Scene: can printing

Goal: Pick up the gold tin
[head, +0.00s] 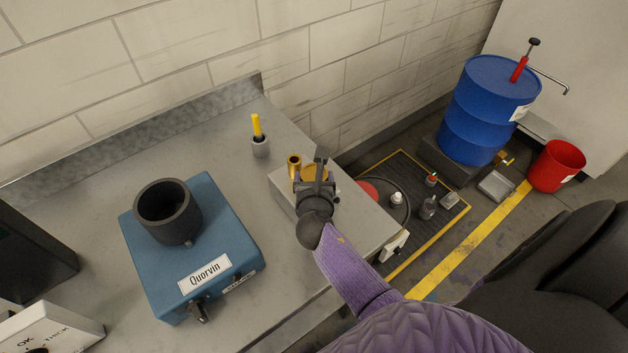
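A round gold tin (311,171) sits on a light grey box on the bench, partly hidden behind my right gripper. My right gripper (319,172) is dark and reaches over the tin from the lower right, at the end of my purple-sleeved arm. Its fingers overlap the tin in this view. I cannot tell whether they touch it or are closed on it. A small upright gold cylinder (294,163) stands just left of the tin. My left gripper is not in view.
The grey box (364,226) stands at the bench's right end. Left of it is a blue Quorvin unit (222,236) with a dark cup (168,208). A yellow-handled tool (257,127) stands in a grey holder (261,148) near the wall. A blue drum (484,110) and red bucket (556,166) stand beyond.

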